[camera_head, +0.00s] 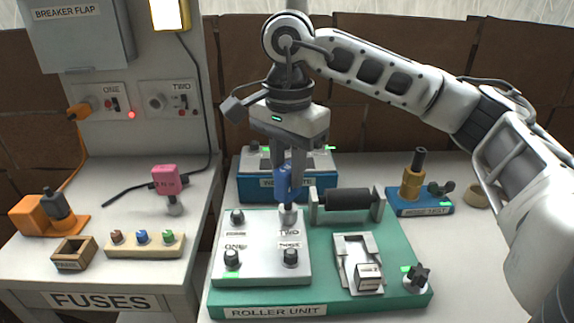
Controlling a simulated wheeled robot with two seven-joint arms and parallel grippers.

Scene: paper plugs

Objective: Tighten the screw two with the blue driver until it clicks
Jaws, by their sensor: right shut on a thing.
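My right gripper (290,165) comes down from above, shut on the blue driver (283,184). The driver is about upright, and its tip is at screw two (288,214), at the back right of the grey plate (255,262) on the green roller unit (325,302). Whether the tip is fully seated in the screw head cannot be told. Other screws stand on the plate: one at the back left (237,217), screw one (232,259) with a green light at the front left, and one at the front right (290,257). My left gripper is not in view.
A black roller (348,199) sits right of the driver, with a metal slide (359,265) and dark knob (418,276) in front. A blue box (260,188) stands behind. A blue-based mode unit (420,204) is at right. The fuse bench (110,285) is at left.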

